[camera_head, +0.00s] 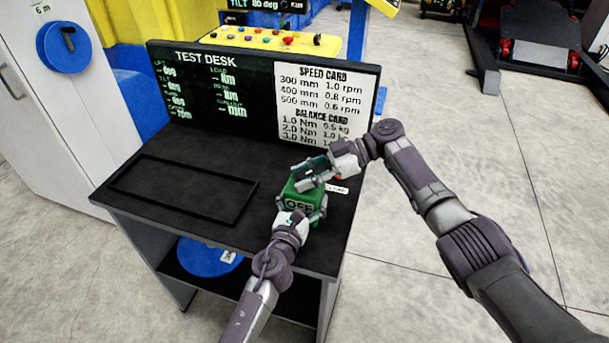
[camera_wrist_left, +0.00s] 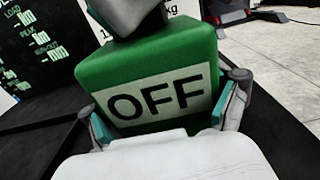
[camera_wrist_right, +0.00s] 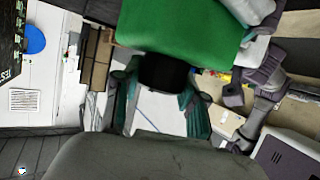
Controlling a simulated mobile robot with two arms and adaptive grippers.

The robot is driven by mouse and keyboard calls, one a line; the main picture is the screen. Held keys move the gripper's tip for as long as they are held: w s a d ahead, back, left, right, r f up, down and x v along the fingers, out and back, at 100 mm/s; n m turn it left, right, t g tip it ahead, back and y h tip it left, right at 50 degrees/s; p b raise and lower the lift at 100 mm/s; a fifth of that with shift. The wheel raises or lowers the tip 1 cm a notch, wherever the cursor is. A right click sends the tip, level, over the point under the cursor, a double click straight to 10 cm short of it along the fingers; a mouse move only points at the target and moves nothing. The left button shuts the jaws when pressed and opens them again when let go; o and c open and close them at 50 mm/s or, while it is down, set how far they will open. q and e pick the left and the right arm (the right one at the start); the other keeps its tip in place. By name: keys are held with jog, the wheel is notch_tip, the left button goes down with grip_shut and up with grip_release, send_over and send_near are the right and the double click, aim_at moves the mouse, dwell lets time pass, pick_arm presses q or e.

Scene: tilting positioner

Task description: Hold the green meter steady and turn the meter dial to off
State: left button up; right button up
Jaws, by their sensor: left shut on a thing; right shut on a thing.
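The green meter (camera_head: 293,187) stands on the dark desk, its white OFF label facing front; the label also shows large in the left wrist view (camera_wrist_left: 160,95). My left gripper (camera_head: 301,208) is shut on the meter from the front, one finger on each side of the label. My right gripper (camera_head: 309,176) is at the meter's top. In the right wrist view a black dial (camera_wrist_right: 163,75) sits against the green body, between the fingers of my right gripper (camera_wrist_right: 160,100), which is shut on it. The head view hides the dial, and I cannot read its setting.
An empty black-rimmed tray (camera_head: 245,213) lies on the desk left of the meter. A TEST DESK board (camera_head: 215,95) stands along the back edge, with a white card (camera_head: 320,100) on its right part. The desk's right edge is close to the meter.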

aim_at(312, 173)
jog(key=shift+d+f+n+g, duration=0.15)
jog(key=shift+n+g, duration=0.25)
dwell(0.3)
jog(key=o, duration=1.2)
jog(key=shift+c, duration=0.2)
jog(key=v, duration=0.7)
jog(key=shift+w+d, duration=0.1)
jog(key=shift+d, duration=0.1)
